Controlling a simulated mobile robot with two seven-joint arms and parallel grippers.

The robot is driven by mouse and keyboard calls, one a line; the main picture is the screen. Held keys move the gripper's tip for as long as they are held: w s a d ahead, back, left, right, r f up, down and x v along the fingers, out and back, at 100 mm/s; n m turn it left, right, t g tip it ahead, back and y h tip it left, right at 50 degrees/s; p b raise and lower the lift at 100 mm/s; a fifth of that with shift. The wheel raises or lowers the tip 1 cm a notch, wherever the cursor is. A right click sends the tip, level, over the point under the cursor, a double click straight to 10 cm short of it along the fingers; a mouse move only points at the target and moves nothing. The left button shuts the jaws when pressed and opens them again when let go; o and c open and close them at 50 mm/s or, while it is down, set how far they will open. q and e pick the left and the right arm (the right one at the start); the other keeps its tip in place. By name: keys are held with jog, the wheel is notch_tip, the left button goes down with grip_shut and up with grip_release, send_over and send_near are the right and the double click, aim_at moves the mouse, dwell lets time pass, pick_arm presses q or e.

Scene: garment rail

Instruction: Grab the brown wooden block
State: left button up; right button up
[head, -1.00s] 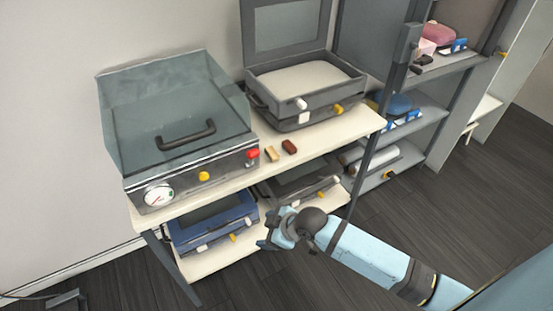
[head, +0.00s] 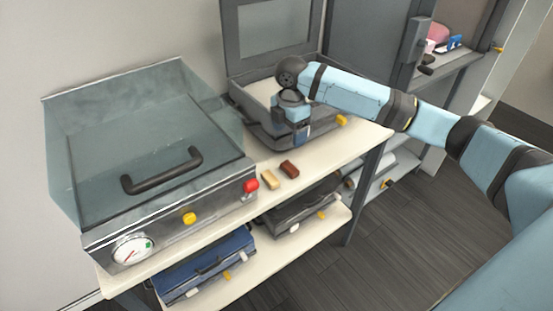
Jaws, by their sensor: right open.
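The brown wooden block (head: 289,169) lies on the cream tabletop (head: 336,149) near its front edge. A lighter tan block (head: 268,180) lies just to its left, with a small gap between them. My right gripper (head: 298,137) points down in front of the grey open case, above and slightly behind the brown block. It is open and apart from the block, and nothing shows between its fingers. Its fingertips are small and partly hard to make out. My left gripper is not in view.
A glass-lidded machine (head: 150,165) with a black handle and red knob (head: 251,185) stands left of the blocks. The open grey case (head: 246,95) stands behind. A lower shelf holds a blue case (head: 205,265) and a grey one (head: 300,214).

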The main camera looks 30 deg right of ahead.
aim_at(289, 167)
jog(key=f, duration=0.3)
jog(key=shift+s+d+f, duration=0.1)
jog(key=shift+s+f, duration=0.15)
jog(key=shift+f, duration=0.1)
notch_tip(289, 167, down, 3)
jog(key=shift+f, duration=0.75)
notch_tip(289, 167, down, 5)
jog(key=shift+s+r+b, duration=0.1)
jog(key=shift+b, duration=0.3)
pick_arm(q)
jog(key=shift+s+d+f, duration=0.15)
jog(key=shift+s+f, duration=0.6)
pick_arm(e)
jog(key=c, duration=0.7)
